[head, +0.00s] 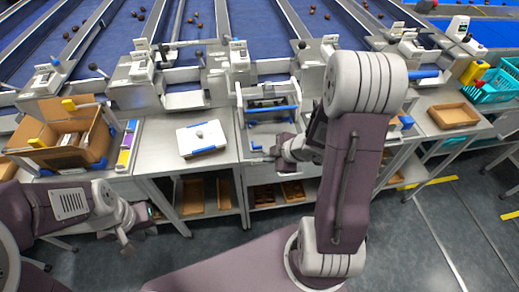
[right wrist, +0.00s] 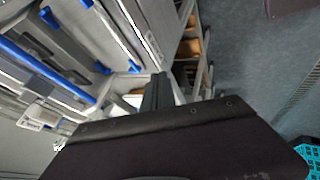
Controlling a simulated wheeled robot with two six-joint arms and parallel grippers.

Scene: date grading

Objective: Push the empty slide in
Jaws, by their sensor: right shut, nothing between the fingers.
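The slide (head: 262,138) is a pale grey tray with blue edge pieces, below the middle chute in the head view. It stands out from the chute toward me, and the part that I can see is empty. My right gripper (head: 268,153) is shut and empty at its front edge; I cannot tell whether they touch. In the right wrist view the shut fingers (right wrist: 155,92) are beside grey metalwork with blue pieces. My right forearm hides part of the area to the right. My left gripper (head: 125,238) hangs low at the left, away from the slide; its opening is unclear.
A white lidded box (head: 202,138) lies on the bench (head: 160,150) left of the slide. A cardboard box (head: 95,145) stands further left. A brown tray (head: 453,115) and a teal basket (head: 500,82) are at the right. Blue belts (head: 240,20) carry scattered dates behind.

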